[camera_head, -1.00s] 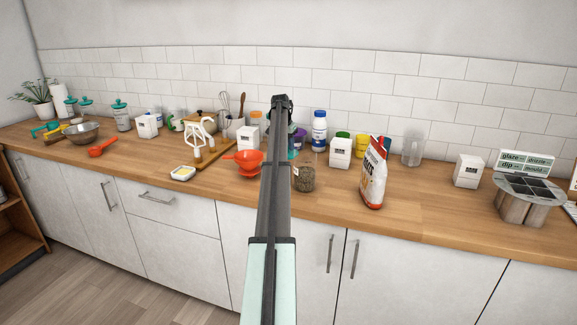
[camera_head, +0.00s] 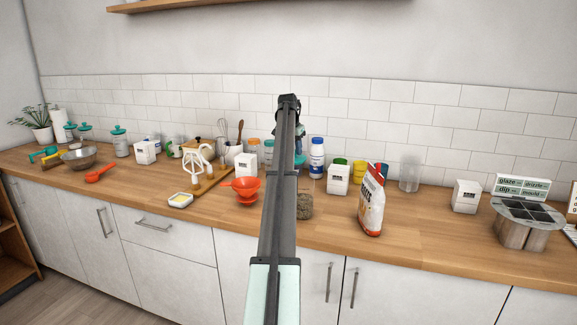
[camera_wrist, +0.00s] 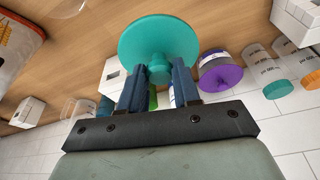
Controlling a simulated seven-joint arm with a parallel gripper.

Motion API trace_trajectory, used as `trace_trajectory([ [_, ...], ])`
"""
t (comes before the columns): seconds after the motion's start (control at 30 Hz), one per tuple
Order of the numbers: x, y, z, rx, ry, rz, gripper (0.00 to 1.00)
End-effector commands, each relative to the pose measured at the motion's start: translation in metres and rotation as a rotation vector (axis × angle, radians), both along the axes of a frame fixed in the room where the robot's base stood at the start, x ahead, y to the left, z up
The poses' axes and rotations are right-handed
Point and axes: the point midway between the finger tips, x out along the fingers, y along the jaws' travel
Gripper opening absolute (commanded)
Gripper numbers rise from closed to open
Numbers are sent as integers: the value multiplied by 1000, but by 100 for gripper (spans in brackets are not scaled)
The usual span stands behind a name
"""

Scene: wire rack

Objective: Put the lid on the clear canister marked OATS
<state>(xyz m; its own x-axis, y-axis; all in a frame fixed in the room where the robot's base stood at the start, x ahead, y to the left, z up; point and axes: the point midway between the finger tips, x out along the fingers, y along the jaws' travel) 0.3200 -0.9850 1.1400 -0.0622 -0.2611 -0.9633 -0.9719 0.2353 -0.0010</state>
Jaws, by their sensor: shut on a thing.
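My gripper (camera_wrist: 158,88) is shut on the knob of a round teal lid (camera_wrist: 158,38), whose broad disc faces away from the wrist. In the head view my arm's dark links run up the middle and hide most of the gripper. A clear canister with brown, grainy contents (camera_head: 305,206) stands on the counter just right of my arm, apparently open at the top. I cannot read a label on it now. A clear rounded edge (camera_wrist: 68,8) shows at the top left of the wrist view; I cannot tell if it belongs to that canister.
A purple-lidded jar (camera_wrist: 220,74) is near the lid. Bare counter (camera_head: 425,220) lies right of the bag.

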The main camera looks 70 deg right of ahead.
Motion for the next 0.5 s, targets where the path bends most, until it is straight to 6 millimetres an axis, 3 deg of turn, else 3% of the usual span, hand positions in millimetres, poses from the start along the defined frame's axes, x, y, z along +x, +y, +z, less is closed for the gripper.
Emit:
trace_trajectory([
  [0.03,-11,13,17,-2,-1,-8,0],
  [0.2,-42,59,56,-1,0,-82,0],
  [0.33,-59,100,59,0,0,-218,0],
  [0.5,-67,115,54,1,0,-389,0],
])
